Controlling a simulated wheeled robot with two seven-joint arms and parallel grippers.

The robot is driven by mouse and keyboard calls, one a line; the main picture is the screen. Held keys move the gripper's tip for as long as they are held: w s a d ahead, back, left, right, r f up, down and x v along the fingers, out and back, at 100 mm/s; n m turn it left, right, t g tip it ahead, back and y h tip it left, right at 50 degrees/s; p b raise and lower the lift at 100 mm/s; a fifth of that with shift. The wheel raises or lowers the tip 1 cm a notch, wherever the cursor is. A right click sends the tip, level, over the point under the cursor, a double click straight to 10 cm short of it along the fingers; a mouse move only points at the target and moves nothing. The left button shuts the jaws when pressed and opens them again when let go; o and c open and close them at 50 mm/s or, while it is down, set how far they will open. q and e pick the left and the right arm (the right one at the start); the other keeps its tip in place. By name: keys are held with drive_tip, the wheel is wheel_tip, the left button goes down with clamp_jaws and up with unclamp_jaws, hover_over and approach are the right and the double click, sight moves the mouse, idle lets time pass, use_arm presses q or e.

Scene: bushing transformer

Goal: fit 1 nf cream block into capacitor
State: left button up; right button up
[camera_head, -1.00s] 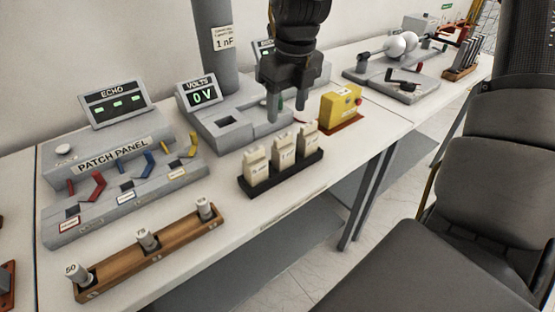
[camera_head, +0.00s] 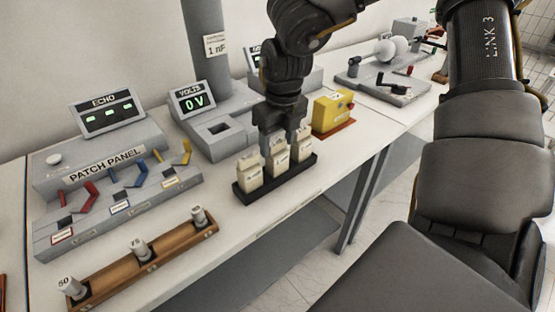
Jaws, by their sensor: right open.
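Three cream blocks stand upright in a black tray (camera_head: 250,198) near the table's front edge: a left one (camera_head: 250,170), a middle one (camera_head: 276,162) and a right one (camera_head: 303,150). Their markings are too small to read. My right gripper (camera_head: 284,146) is open and points down at the top of the middle block; its fingers partly hide the blocks, and I cannot tell whether they touch. The grey capacitor unit (camera_head: 230,146) stands behind the tray, with a square recess, a display reading 0 V and a column labelled 1 nF (camera_head: 216,46). My left gripper is not in view.
A yellow box (camera_head: 332,111) stands just right of the tray. The patch panel (camera_head: 110,180) with coloured levers is at left, and a wooden rack (camera_head: 165,258) with three grey plugs is in front.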

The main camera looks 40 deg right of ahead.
drive_tip(key=shift+w+d+f, duration=0.1)
drive_tip(key=shift+w+f, duration=0.05)
drive_tip(key=shift+f, duration=0.5)
drive_tip(key=shift+w+f, duration=0.1)
drive_tip(key=shift+f, duration=0.8)
drive_tip(key=c, duration=0.8)
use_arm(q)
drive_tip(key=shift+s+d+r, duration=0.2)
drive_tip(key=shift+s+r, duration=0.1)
use_arm(e)
drive_tip(key=shift+r, duration=0.3)
wheel_tip(320, 180, up, 9)
drive_tip(key=shift+r+b, duration=0.2)
drive_tip(key=shift+b, duration=0.1)
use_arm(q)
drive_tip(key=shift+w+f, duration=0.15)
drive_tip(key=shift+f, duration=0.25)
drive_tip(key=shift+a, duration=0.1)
